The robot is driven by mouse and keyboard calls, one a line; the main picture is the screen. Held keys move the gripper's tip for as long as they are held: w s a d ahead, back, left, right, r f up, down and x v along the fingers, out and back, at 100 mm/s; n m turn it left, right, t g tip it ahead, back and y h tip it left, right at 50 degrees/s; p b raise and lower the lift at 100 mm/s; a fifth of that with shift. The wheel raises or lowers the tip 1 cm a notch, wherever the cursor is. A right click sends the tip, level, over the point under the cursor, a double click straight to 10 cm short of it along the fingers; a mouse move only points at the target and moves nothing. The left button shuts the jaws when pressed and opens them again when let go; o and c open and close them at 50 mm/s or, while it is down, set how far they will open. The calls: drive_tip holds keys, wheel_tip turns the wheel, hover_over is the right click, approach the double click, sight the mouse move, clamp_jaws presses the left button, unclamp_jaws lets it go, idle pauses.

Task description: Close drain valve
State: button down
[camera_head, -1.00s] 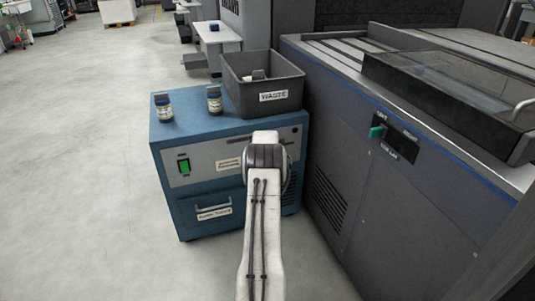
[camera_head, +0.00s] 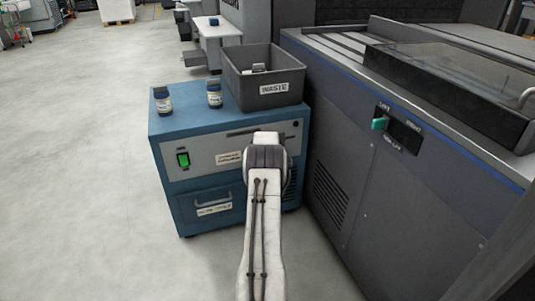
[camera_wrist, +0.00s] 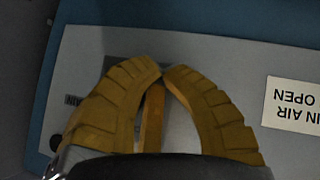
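My gripper (camera_wrist: 163,70) shows in the wrist view. Its two brown ribbed fingers come together at the tips, over a grey panel (camera_wrist: 235,75). A white label (camera_wrist: 294,104) with upside-down text ending in "OPEN" is right of the fingers. In the head view, my arm hides the gripper and the valve in front of the blue unit (camera_head: 160,200).
A large grey machine (camera_head: 350,190) stands close on the right. Floor is clear at left.

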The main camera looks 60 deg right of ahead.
drive_tip(key=shift+r, duration=0.1)
idle(0.7)
drive_tip(key=shift+r+p, duration=0.35)
drive_tip(key=shift+r, duration=0.3)
